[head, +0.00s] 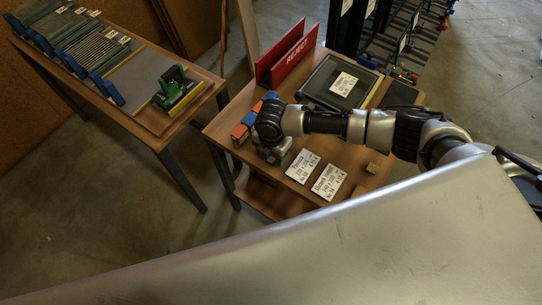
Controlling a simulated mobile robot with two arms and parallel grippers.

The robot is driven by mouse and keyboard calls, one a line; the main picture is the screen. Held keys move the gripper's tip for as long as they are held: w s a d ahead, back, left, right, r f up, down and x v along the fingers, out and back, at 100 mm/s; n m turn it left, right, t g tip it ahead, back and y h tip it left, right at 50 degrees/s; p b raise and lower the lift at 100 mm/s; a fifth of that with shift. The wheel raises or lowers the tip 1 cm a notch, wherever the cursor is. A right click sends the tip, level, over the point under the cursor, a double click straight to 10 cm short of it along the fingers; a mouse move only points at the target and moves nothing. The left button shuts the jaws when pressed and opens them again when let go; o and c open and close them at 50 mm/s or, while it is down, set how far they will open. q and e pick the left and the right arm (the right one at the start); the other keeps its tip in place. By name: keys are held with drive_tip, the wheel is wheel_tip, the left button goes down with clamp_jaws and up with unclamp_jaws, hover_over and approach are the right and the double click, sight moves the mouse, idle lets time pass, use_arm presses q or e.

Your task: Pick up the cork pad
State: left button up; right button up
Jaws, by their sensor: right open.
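A small tan, speckled block (372,168) lies on the right part of the near wooden table. It looks like cork, but it is too small to be sure that it is the cork pad. My right gripper (274,158) points down at the left part of this table, beside the blue and orange blocks and left of the white label cards. It is open and well apart from the tan block. The wrist hides part of what lies beneath it. My left gripper is out of view.
The near table (345,200) also holds blue and orange blocks (240,133), label cards (302,165), a dark framed panel (341,82) and red reject boards (288,55). A rack stands behind.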

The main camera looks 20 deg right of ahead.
drive_tip(key=shift+f, duration=0.25)
idle(0.4)
drive_tip(key=c, duration=1)
drive_tip(key=shift+c, duration=0.2)
